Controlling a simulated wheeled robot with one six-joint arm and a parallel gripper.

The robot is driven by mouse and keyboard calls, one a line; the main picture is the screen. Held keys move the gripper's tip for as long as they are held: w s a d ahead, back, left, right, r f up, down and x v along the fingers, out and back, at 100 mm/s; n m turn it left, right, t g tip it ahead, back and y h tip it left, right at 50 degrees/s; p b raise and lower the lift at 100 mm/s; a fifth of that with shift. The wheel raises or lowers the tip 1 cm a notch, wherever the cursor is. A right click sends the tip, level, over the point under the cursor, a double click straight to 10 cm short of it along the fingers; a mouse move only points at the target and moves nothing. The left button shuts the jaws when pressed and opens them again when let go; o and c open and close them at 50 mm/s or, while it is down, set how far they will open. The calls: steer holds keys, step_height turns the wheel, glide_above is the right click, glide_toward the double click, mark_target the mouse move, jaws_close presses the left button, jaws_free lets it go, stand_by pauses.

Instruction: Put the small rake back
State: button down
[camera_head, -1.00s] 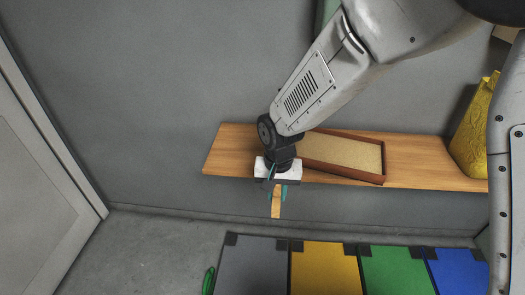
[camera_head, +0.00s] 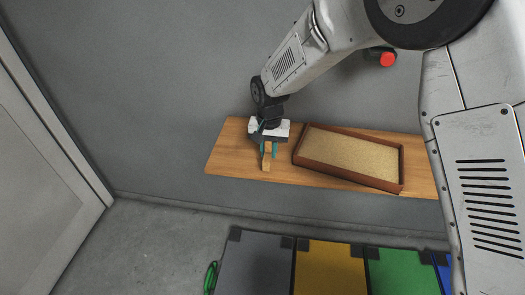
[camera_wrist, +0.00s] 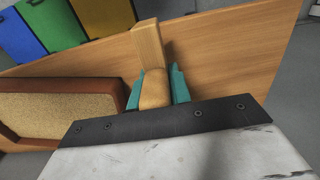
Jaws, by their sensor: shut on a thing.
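The small rake (camera_head: 266,161) is a pale wooden piece, held over the left part of the wooden shelf (camera_head: 232,150). In the wrist view the rake (camera_wrist: 149,47) shows a squared bar and a rounded part between the teal fingers. My gripper (camera_head: 268,151) is shut on it, also in the wrist view (camera_wrist: 155,91). Whether the rake touches the shelf, I cannot tell. The brown-framed sand tray (camera_head: 398,168) lies on the shelf just right of my gripper. Part of the rake is hidden by the fingers.
Bare shelf lies left of my gripper, with the grey wall behind. Grey, yellow (camera_head: 329,268), green and blue panels lie below and in front of the shelf. A green object (camera_head: 210,277) is on the floor at their left. A red round thing (camera_head: 387,59) shows upper right.

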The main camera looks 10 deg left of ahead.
steer(key=w+a, duration=0.2)
steer(key=w, duration=0.1)
steer(key=shift+a+f, duration=0.2)
steer(key=shift+f, duration=1.75)
steer(key=c, duration=1.3)
jaws_free()
steer(key=shift+f, duration=0.15)
step_height(320, 180, up, 12)
steer(key=shift+r, duration=0.2)
